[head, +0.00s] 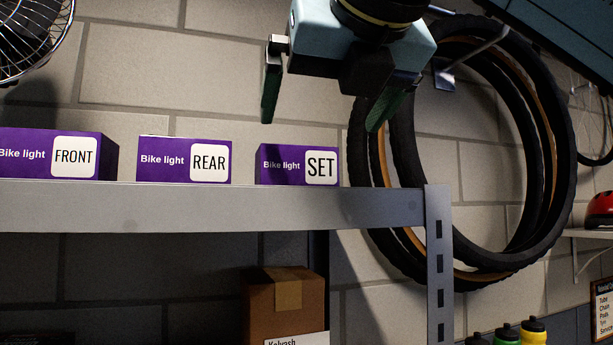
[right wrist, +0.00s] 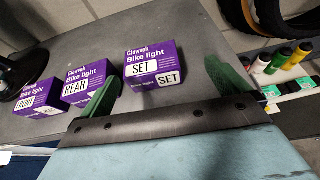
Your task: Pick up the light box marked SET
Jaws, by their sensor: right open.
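The purple light box marked SET (head: 297,165) stands on the metal shelf (head: 210,206), nearest the shelf's right end. In the right wrist view the SET box (right wrist: 154,64) lies ahead of my right gripper, between the lines of its two green fingers. My right gripper (head: 325,110) is open and empty, above the SET box in the head view and apart from it. Its fingers also show in the right wrist view (right wrist: 165,85). The REAR box (head: 184,160) and the FRONT box (head: 58,155) stand to the left on the same shelf. My left gripper is not in view.
In the right wrist view the left finger is close to the REAR box (right wrist: 86,80). Black tyres (head: 535,120) hang on the wall at right. A fan (head: 35,35) is at upper left. A cardboard box (head: 285,308) and bottles (head: 532,331) are lower down.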

